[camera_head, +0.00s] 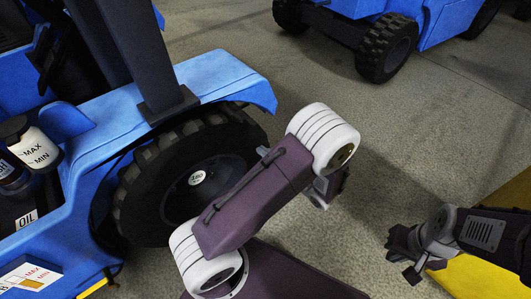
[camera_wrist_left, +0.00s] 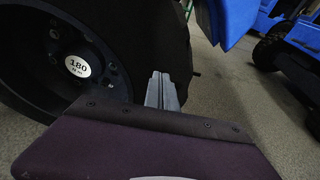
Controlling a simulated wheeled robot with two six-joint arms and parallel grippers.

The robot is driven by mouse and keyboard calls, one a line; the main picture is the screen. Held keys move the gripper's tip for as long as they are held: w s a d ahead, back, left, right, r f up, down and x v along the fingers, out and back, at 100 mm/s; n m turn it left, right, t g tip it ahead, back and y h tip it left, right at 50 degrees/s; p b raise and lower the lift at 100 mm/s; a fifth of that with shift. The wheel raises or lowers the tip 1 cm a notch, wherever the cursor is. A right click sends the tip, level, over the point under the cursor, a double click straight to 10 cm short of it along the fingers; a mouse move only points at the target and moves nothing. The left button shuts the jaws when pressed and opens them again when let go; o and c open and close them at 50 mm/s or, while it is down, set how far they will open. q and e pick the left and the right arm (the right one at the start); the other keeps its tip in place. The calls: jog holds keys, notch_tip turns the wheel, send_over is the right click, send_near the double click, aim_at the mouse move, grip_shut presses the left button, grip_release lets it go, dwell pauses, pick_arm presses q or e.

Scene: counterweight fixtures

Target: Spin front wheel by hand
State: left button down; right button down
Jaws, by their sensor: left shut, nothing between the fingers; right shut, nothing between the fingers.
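The front wheel (camera_head: 180,180) of the blue forklift has a black treaded tyre and a dark rim with a round white hub label. It stands under the blue fender at the left of the head view. My left gripper (camera_head: 319,194) is partly hidden behind my own arm, to the right of the wheel. In the left wrist view the wheel (camera_wrist_left: 35,75) fills the left, and my left gripper's shut, empty fingers (camera_wrist_left: 161,88) point at the tyre's edge. I cannot tell whether they touch it. My right gripper (camera_head: 408,268) is shut and empty at the lower right, well away from the wheel.
The forklift's blue body (camera_head: 100,125) carries a dark mast post (camera_head: 150,60) above the wheel. Bottles with MAX and MIN marks (camera_head: 35,145) stand at the left. A second blue vehicle (camera_head: 385,45) is at the back. Grey floor (camera_head: 270,50) is clear between them.

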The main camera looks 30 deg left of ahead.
aim_at(260, 159)
pick_arm(q)
jog(key=shift+w+a, duration=0.25)
jog(key=shift+a, duration=0.4)
jog(key=shift+w+d+f+b, duration=0.1)
jog(key=shift+w+f+b, duration=0.15)
jog(key=shift+f+b, duration=0.95)
jog(key=shift+w+d+f+b, duration=0.15)
jog(key=shift+f+b, duration=0.5)
jog(key=shift+f, duration=1)
jog(key=shift+w+d+f+b, duration=0.1)
jog(key=shift+w+f+b, duration=0.2)
jog(key=shift+f+b, duration=0.9)
jog(key=shift+s+f+b, duration=0.7)
jog(key=shift+f+b, duration=0.05)
jog(key=shift+f, duration=3.75)
jog(key=s+d+p, duration=0.1)
jog(key=s+d, duration=0.1)
jog(key=d, duration=0.3)
jog(key=shift+s+d, duration=0.35)
jog(key=shift+d, duration=0.05)
